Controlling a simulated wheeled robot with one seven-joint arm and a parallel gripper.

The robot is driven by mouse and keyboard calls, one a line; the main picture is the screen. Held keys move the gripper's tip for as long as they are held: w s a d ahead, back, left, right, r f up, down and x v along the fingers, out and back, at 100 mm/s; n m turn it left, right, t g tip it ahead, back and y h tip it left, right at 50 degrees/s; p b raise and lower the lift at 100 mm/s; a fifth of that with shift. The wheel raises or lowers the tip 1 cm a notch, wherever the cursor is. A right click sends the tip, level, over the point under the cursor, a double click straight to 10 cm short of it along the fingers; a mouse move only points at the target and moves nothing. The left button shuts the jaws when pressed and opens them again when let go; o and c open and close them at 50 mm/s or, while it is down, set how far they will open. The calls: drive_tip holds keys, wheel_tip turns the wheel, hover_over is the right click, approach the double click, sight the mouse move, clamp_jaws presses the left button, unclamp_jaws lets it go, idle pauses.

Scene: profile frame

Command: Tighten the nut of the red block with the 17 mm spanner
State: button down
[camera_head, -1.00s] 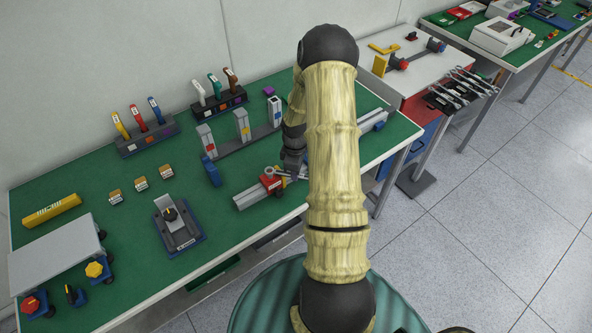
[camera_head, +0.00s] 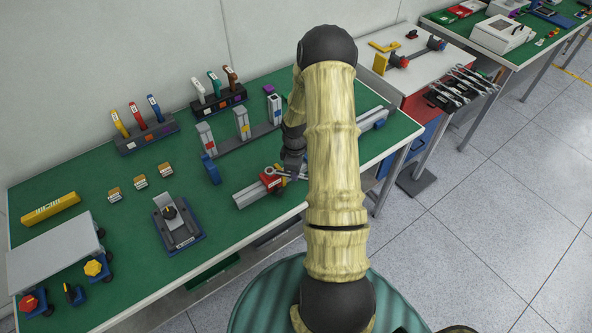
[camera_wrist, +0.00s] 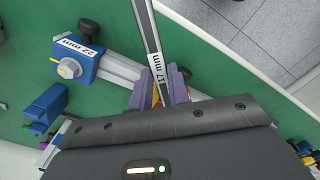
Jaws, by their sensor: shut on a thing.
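The red block (camera_head: 270,180) sits on the aluminium profile (camera_head: 246,197) on the green bench in the head view. My gripper (camera_head: 293,172) is just right of it, partly hidden by my own arm. The spanner (camera_head: 281,170) reaches from the gripper to the top of the red block. I cannot tell whether its jaw is around the nut, which is too small to make out. In the wrist view, the spanner (camera_wrist: 148,30) carries a 17 mm label and lies between the purple fingers of my gripper (camera_wrist: 160,88), which is shut on it. Its far end is out of frame.
A blue block (camera_wrist: 73,62) labelled 22 mm, with a black knob, sits beside the spanner in the wrist view. Behind the profile stand several upright holders (camera_head: 242,124). A grey fixture (camera_head: 178,222) is at the left.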

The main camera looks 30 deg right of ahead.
drive_tip(key=shift+f+b, duration=0.3)
drive_tip(key=shift+f, duration=0.2)
idle(0.3)
drive_tip(key=shift+w+d+n, duration=0.2)
drive_tip(key=shift+n, duration=0.2)
drive_tip(key=shift+w+d+f, duration=0.1)
drive_tip(key=shift+s+a+f+m, duration=0.1)
drive_tip(key=shift+s+a+m, duration=0.6)
drive_tip(key=shift+m, duration=0.2)
drive_tip(key=shift+w, duration=0.1)
idle(0.4)
